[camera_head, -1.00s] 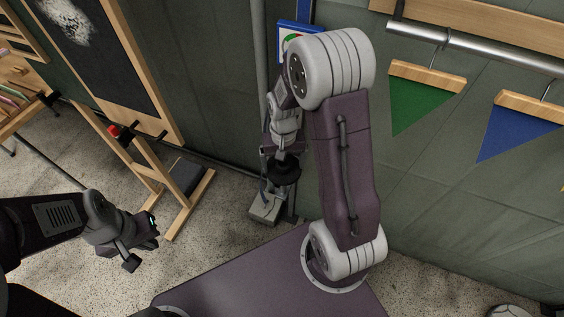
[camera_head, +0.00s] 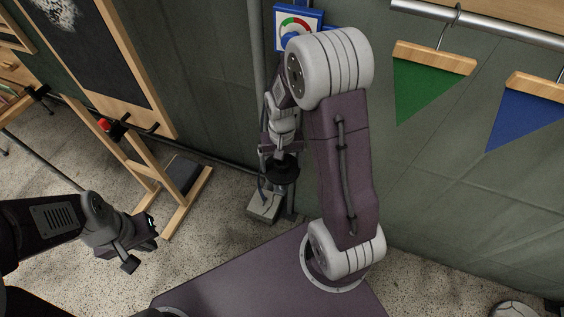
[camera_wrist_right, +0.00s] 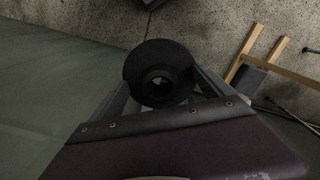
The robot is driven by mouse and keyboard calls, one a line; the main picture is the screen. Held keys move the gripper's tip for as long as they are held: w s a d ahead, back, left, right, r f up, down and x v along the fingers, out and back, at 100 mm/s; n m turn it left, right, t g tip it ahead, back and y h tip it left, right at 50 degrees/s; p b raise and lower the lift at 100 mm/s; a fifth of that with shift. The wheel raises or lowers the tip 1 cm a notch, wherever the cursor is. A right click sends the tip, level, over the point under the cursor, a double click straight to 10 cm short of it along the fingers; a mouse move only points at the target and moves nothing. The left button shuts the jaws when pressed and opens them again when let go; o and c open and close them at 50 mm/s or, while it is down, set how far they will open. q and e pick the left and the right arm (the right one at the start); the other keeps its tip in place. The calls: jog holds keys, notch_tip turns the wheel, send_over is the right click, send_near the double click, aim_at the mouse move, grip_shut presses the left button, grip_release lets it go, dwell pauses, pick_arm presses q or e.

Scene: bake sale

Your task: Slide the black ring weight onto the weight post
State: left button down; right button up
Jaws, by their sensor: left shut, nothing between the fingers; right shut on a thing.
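The black ring weight (camera_head: 283,172) is held low near the tent pole in the head view. My right gripper (camera_head: 272,160) is shut on it. In the right wrist view the ring (camera_wrist_right: 147,58) sits between the two fingers, with its hole facing the camera and a small pale patch showing through it. A grey block (camera_head: 264,208) with a dark cord or rod stands on the floor just below the ring, apart from it in the picture. I cannot clearly make out the weight post. My left gripper (camera_head: 142,247) is shut and empty at the left.
A wooden easel (camera_head: 140,150) with a dark block (camera_head: 183,174) at its foot stands to the left. The green-grey tent wall (camera_head: 450,190) is behind my right arm. Pennants (camera_head: 428,85) hang from a rail at upper right.

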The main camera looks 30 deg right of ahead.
jog(key=shift+f+b, duration=1.85)
jog(key=shift+b, duration=0.1)
jog(key=shift+f+b, duration=1.6)
jog(key=shift+f, duration=1.7)
jog(key=o, duration=1.8)
notch_tip(320, 180, up, 9)
jog(key=p, duration=0.4)
jog(key=shift+f+p, duration=0.15)
jog(key=shift+p, duration=0.15)
jog(key=shift+r, duration=0.25)
